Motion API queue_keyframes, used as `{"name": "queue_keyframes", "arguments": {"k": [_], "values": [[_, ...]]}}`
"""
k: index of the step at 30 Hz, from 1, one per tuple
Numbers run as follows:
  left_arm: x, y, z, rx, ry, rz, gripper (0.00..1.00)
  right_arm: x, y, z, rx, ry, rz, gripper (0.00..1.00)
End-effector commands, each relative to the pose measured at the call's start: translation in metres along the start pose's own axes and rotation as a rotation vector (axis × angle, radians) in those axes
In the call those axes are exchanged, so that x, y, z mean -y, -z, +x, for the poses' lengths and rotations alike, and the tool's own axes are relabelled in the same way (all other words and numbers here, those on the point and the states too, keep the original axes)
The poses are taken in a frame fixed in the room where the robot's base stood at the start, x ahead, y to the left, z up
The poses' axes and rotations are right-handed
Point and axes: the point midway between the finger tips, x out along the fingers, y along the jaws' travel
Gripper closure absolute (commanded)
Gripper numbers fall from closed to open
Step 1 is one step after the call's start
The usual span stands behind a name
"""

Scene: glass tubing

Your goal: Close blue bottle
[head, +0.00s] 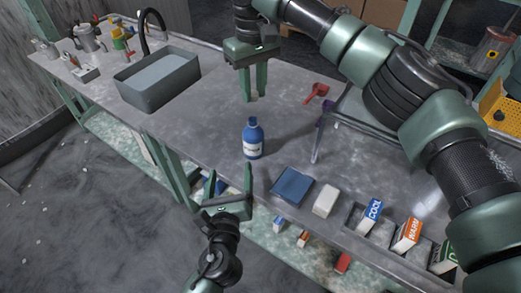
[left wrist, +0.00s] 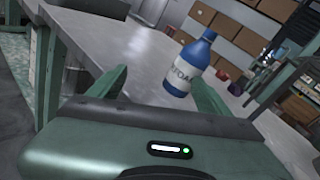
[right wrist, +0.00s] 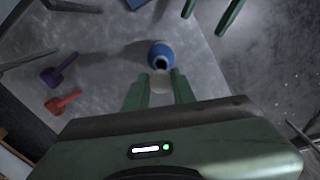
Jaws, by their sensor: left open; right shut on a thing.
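A blue bottle (head: 252,140) with a white label stands upright on the grey worktop. In the right wrist view the bottle (right wrist: 160,56) shows a dark open mouth. My right gripper (head: 254,98) is behind and above the bottle, fingers pointing down. It is shut on a pale round cap (right wrist: 160,84), mostly hidden between the fingers in the head view. My left gripper (head: 230,172) is open and empty at the worktop's front edge, in front of the bottle and apart from it. In the left wrist view the bottle (left wrist: 188,66) appears beyond the right finger.
A red scoop (head: 317,92) and a purple one (right wrist: 58,72) lie beyond the bottle. A blue square mat (head: 292,187), a white block (head: 325,201) and labelled cartons (head: 369,215) line the front right. A sink (head: 158,79) is at left. The worktop around the bottle is clear.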

Motion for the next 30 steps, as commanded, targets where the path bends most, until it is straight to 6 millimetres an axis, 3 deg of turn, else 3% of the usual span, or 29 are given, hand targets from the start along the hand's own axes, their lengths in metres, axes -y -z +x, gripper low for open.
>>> {"name": "queue_keyframes", "arguments": {"k": [3,6,20,26,30], "values": [[0.029,0.000,0.002,0.041,0.089,0.195,0.21,0.001,0.001,0.000,0.000,0.000,-0.001,1.00],[0.041,0.001,0.001,0.061,0.127,0.287,0.21,0.001,0.001,-0.001,0.000,0.000,-0.003,1.00],[0.045,0.001,0.005,0.068,0.139,0.312,0.21,0.001,0.001,0.000,0.000,0.000,-0.005,1.00],[0.049,-0.001,0.030,0.069,0.138,0.311,0.21,0.001,0.001,0.000,0.000,0.000,-0.005,1.00],[0.053,-0.002,0.058,0.069,0.138,0.311,0.21,0.000,0.001,0.000,0.000,0.000,-0.005,1.00]]}}
